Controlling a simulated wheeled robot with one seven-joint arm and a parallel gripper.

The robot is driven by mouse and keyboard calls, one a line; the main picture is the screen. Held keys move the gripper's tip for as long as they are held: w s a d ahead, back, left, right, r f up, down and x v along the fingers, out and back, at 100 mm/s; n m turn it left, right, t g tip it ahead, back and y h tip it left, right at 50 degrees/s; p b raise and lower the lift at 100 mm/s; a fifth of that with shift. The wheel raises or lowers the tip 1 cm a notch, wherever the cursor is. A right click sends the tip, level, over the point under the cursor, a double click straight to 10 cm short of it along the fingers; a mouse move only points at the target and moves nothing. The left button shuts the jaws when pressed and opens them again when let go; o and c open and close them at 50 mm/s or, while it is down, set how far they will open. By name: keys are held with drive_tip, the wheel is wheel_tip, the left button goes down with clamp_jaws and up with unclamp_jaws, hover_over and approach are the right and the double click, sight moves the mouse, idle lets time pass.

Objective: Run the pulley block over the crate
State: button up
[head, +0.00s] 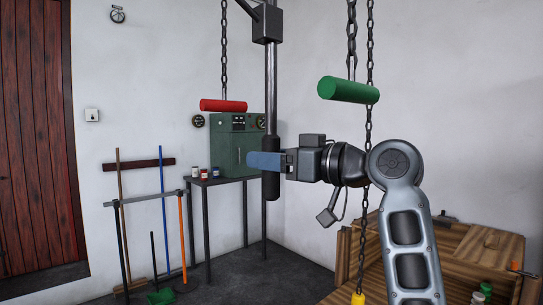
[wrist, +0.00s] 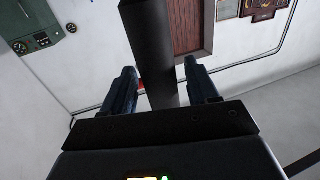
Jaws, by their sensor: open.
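A steel rod (head: 270,95) hangs from a dark joint box (head: 267,22) at the top of the head view and ends in a black grip (head: 270,170). My gripper (head: 262,162) is at this grip, its blue fingers level. In the wrist view the dark grip (wrist: 158,45) runs between the two open fingers, with gaps on both sides. A wooden crate (head: 485,245) stands at lower right, partly hidden by my arm. A chain with a yellow end (head: 357,298) hangs beside the crate. I cannot make out the pulley block for sure.
A red handle (head: 223,105) and a green handle (head: 348,90) hang on chains. A green machine (head: 237,145) stands on a table at the back. Brooms and tools (head: 150,225) lean at the left wall. The floor between is clear.

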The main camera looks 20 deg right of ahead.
drive_tip(key=shift+w+a, duration=0.1)
clamp_jaws()
idle(0.6)
